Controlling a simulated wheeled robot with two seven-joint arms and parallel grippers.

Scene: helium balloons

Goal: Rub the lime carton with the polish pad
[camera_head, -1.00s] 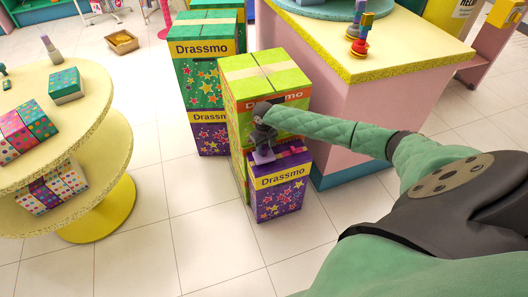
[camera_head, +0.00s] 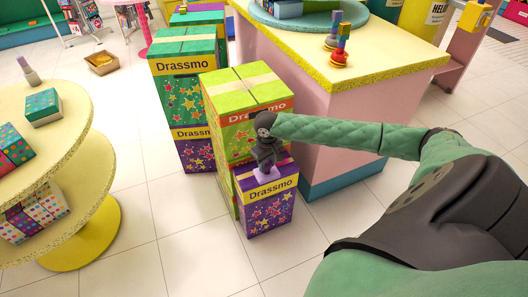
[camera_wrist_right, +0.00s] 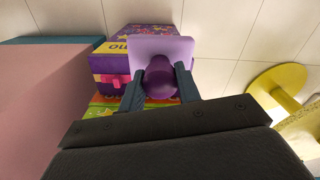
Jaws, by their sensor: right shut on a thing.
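The lime carton (camera_head: 222,120) stands upright on the floor, with a bright lime top, a pale tape strip and an orange label band. My right gripper (camera_head: 265,165) points down in front of its label face, above a shorter purple carton. It is shut on the polish pad (camera_head: 264,175), whose lilac plate (camera_wrist_right: 160,46) and purple knob (camera_wrist_right: 160,85) show in the right wrist view. The gripper's fingers (camera_wrist_right: 159,80) clasp the knob. The gripper hides part of the carton's face; I cannot tell whether the pad touches it. My left gripper is out of view.
The purple carton (camera_head: 268,213) stands close against the lime one. Green and purple stacked cartons (camera_head: 185,85) stand behind left. A yellow-topped pink counter (camera_head: 345,130) is close on the right. A round yellow display table (camera_head: 85,135) is at left. Floor between is clear.

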